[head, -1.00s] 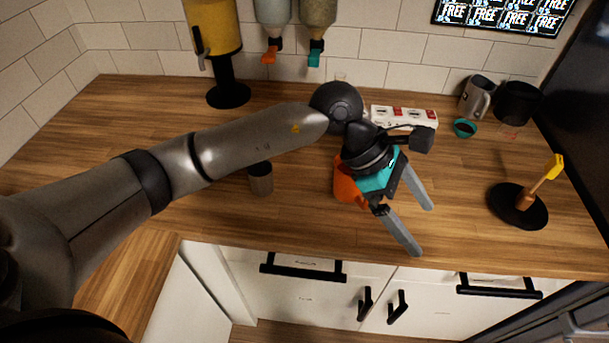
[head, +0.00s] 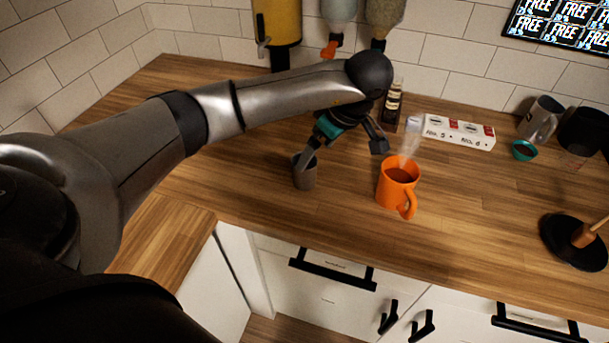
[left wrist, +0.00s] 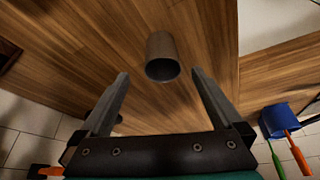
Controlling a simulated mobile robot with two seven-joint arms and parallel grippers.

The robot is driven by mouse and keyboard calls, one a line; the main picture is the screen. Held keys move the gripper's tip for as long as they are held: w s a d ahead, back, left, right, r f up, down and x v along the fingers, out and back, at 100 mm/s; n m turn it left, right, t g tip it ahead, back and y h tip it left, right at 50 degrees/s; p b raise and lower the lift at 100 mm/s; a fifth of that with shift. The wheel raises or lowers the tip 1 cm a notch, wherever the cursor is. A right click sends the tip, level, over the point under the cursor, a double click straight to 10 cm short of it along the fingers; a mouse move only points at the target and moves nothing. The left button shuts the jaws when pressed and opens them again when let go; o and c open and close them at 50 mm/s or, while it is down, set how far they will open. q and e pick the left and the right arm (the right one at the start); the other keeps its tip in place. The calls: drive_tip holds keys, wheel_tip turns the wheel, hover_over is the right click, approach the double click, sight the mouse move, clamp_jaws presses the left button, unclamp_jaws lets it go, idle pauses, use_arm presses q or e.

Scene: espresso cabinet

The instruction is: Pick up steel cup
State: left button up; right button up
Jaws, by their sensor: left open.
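The steel cup (head: 306,178) is a small plain grey cup standing upright on the wooden counter, left of the orange mug. In the left wrist view the cup (left wrist: 162,58) shows just past the fingertips, centred between them. My left gripper (head: 307,158) is at the cup, one finger overlapping its rim in the head view. In the left wrist view the left gripper (left wrist: 161,76) has its fingers wide apart with nothing held. Whether a finger touches the cup I cannot tell. My right gripper is not in view.
A steaming orange mug (head: 398,180) stands right of the cup. Behind are a dark bottle (head: 391,105) and a white box (head: 459,133). A teal bowl (head: 524,150) and a grey pitcher (head: 540,120) are farther right. Counter left of the cup is clear.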

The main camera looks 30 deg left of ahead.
sight(306, 170)
use_arm(q)
drive_tip(key=x, duration=0.3)
drive_tip(key=shift+d+x, duration=0.2)
drive_tip(key=shift+x, duration=2.45)
drive_tip(key=shift+s, duration=0.25)
drive_tip(key=shift+c, duration=0.4)
drive_tip(key=c, duration=1.3)
drive_tip(key=shift+c, duration=0.5)
drive_tip(key=shift+r, duration=0.1)
